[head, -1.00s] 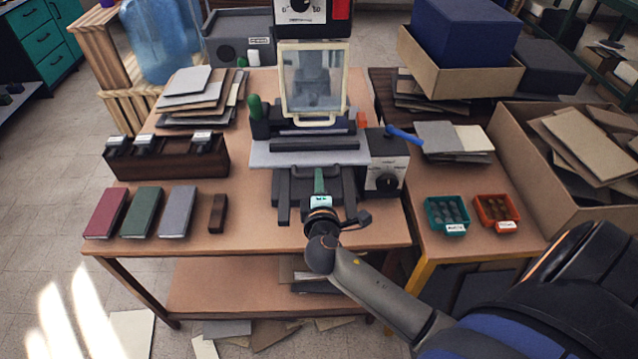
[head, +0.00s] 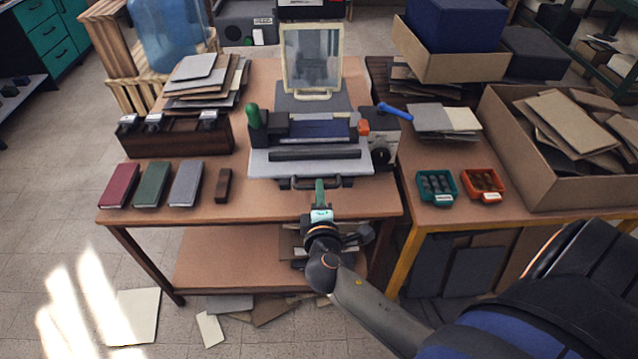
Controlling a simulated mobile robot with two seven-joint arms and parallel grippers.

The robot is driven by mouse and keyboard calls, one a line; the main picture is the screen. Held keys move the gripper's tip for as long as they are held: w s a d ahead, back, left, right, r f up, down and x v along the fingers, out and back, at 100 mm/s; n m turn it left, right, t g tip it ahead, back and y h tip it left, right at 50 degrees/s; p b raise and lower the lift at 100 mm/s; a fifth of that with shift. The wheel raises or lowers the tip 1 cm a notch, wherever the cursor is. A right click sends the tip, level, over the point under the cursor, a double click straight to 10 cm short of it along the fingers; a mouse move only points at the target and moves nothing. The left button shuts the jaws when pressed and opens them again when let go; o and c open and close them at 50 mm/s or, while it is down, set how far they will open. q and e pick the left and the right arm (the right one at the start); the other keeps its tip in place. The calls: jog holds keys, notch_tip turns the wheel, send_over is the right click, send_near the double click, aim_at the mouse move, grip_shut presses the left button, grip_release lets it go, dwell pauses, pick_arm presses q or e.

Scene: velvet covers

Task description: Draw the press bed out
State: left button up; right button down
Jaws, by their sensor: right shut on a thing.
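The press bed (head: 268,166) is a pale grey plate on the table. It sticks out from the press frame (head: 311,97) toward me and reaches near the table's front edge. A dark handle (head: 300,184) runs along its front edge. My right gripper (head: 319,192) is shut on the middle of that handle; its fingers hide part of it. A dark blue flat piece (head: 319,129) lies on the bed behind a dark bar (head: 314,154). My left gripper is not in view.
Three covers, red (head: 119,185), green (head: 152,184) and grey (head: 186,184), lie left of the bed, with a small brown block (head: 223,185). A control box (head: 384,140) stands close on the bed's right. Green (head: 437,187) and orange (head: 483,184) trays are on the right table.

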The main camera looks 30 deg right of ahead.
jog(key=shift+s+a+f, duration=0.1)
jog(key=shift+s+a, duration=0.3)
jog(key=shift+s, duration=0.2)
jog(key=shift+s+a, duration=0.35)
jog(key=shift+s, duration=0.25)
jog(key=c, duration=0.8)
grip_release()
jog(key=shift+s, duration=0.1)
jog(key=shift+c, duration=0.2)
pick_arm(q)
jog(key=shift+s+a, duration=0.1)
